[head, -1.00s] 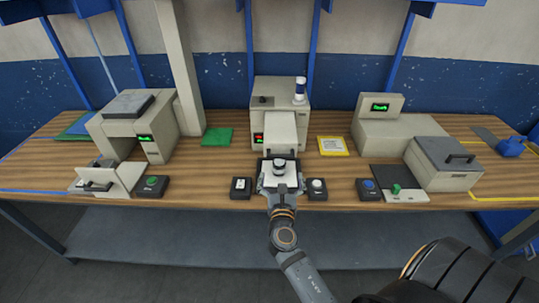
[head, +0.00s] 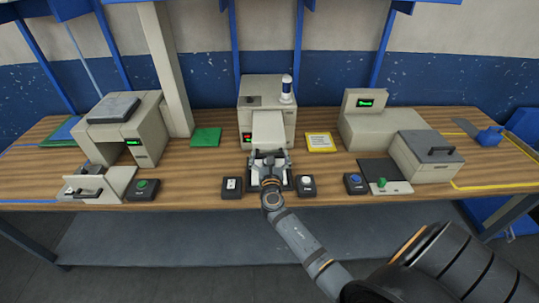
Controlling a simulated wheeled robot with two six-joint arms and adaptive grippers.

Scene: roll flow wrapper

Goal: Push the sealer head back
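The machine in the middle of the bench (head: 245,108) is a cream box with a small red and green display. A pale sloped block (head: 268,127) projects from its front; I take it to be the sealer head, but cannot be sure. My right gripper (head: 268,156) is at the front lower end of this block, its fingers spread apart on the left and right. The gripper hides what lies between and under it, so I cannot tell whether it touches the block. My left gripper is not in view.
A white-button box (head: 306,185) and a rocker-switch box (head: 232,187) flank my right wrist. A green pad (head: 206,137) and a yellow-edged card (head: 320,142) lie beside the machine. Other machines stand at left (head: 150,112) and right (head: 425,157).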

